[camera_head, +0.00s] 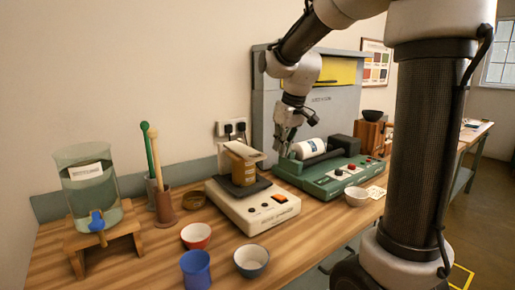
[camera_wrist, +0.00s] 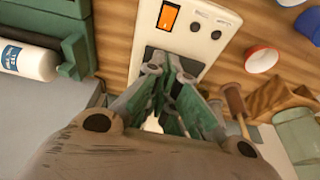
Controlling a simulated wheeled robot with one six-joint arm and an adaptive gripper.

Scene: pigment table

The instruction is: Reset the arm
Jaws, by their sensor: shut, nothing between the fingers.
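My gripper (camera_head: 284,153) hangs from my arm above the back of the table, between the white device and the green roller machine. It is shut and holds nothing. In the wrist view the closed fingertips (camera_wrist: 168,70) show in front of the white device's dark plate. The white device (camera_head: 262,212) has an orange switch; an amber jar (camera_head: 243,173) with a light flat piece on top stands on its dark plate.
A glass tank (camera_head: 85,200) stands on a wooden stand at the left, beside green and tan-handled tools. A red bowl (camera_head: 196,236), blue cup (camera_head: 196,268) and grey-blue bowl (camera_head: 251,261) sit at the front. A grey hood (camera_head: 262,110) stands behind my gripper.

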